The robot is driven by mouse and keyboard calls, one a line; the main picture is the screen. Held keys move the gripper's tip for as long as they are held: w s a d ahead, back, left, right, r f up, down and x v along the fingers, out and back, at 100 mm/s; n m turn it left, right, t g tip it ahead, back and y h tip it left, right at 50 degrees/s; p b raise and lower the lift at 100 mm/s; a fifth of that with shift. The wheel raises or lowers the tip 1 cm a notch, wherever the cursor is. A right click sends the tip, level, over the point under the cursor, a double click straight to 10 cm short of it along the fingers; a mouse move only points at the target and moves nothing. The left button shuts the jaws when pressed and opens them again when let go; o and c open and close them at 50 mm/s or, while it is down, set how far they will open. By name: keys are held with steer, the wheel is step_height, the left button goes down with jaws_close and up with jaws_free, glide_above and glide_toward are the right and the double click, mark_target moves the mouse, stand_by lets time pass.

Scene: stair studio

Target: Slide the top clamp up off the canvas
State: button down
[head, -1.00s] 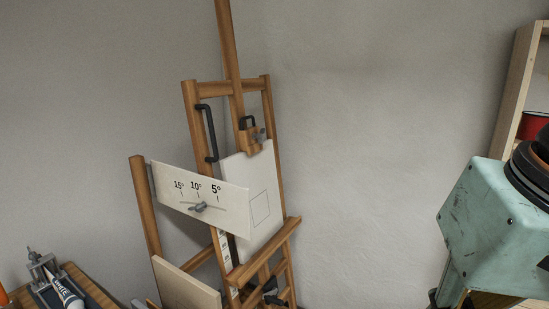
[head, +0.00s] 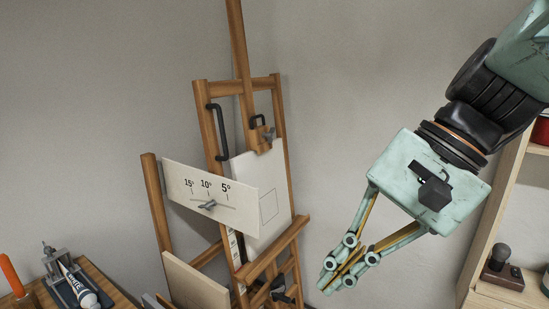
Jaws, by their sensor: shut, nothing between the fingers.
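The wooden easel (head: 241,62) stands left of centre in the head view. My gripper (head: 343,280) is shut and empty. It points down and left, to the right of the easel and lower than the clamp, apart from both.
An angle board (head: 225,199) with a grey knob sticks out in front of the easel. Wooden shelves (head: 492,220) stand at right. The wall area between clamp and arm is clear.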

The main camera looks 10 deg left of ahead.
steer(key=w+a+r+m+y+p, duration=0.1)
steer(key=w+a+m+y, duration=0.4)
steer(key=w, duration=0.8)
steer(key=w+a+r+m+y+p, duration=0.1)
steer(key=w+a+m+y, duration=0.2)
steer(key=w+a, duration=0.7)
steer(key=w+d+f+m+t+y, duration=0.1)
steer(key=w+d+f+m+t, duration=0.2)
steer(key=w, duration=0.6)
steer(key=w+d+f+m+t+y+p, duration=0.1)
steer(key=w+d+f+m+t, duration=0.1)
steer(key=w, duration=0.8)
steer(key=w+d+f+m+t+y, duration=0.1)
steer(key=w+d+f+m+t, duration=0.2)
steer(key=w, duration=0.7)
steer(key=shift+d+f+m+t+p, duration=0.35)
steer(key=shift+f+m+t, duration=0.25)
steer(key=shift+m, duration=0.5)
steer(key=shift+a+f, duration=0.1)
steer(key=shift+a, duration=0.05)
